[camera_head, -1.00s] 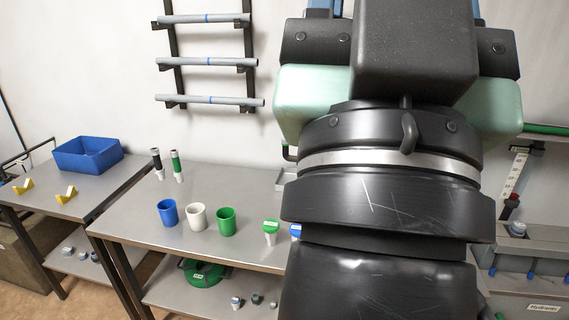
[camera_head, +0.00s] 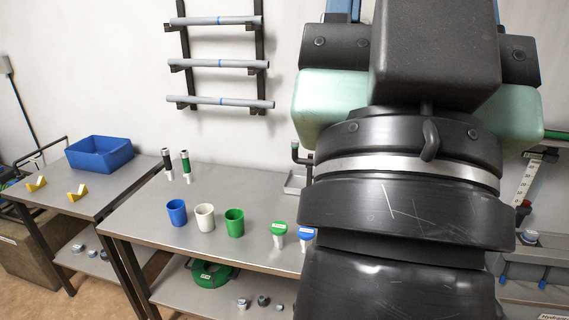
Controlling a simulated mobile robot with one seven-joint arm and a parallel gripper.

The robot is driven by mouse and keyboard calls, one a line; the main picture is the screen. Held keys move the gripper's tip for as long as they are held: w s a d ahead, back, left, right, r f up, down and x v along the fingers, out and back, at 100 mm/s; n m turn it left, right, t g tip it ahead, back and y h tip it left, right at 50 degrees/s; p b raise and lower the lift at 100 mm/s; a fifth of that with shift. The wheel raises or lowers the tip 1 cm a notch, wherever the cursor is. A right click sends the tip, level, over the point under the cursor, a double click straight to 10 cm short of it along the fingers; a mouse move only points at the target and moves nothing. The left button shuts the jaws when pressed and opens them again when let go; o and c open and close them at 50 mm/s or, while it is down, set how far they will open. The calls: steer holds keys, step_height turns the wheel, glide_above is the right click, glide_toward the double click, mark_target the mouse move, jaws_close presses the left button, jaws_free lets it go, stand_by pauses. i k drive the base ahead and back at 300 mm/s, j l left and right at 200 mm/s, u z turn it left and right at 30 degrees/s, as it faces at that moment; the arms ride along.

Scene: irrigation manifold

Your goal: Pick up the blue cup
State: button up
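The blue cup (camera_head: 177,212) stands upright near the front edge of the grey metal table, leftmost in a row of three cups. A white cup (camera_head: 205,217) stands just to its right, and a green cup (camera_head: 234,222) is right of that. The blue cup is uncovered and nothing hides it. My arm fills the right half of the view, well to the right of the cups. My gripper is not visible.
The table (camera_head: 150,228) is bare left of the cups. Green-topped (camera_head: 279,229) and blue-topped (camera_head: 307,235) pieces stand to the right. A blue bin (camera_head: 98,165) and yellow blocks (camera_head: 77,193) are on the left table. A pipe rack hangs above.

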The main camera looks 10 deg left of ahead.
mark_target(176, 208)
steer(key=i+j, duration=0.35)
steer(key=j, duration=0.15)
steer(key=i+j, duration=0.3)
steer(key=j, duration=0.2)
steer(key=i+j, duration=0.35)
steer(key=j, duration=0.15)
steer(key=i+j, duration=0.35)
steer(key=j, duration=0.15)
steer(key=i+j, duration=0.3)
steer(key=j, duration=0.2)
steer(key=i+j, duration=0.35)
steer(key=j, duration=0.15)
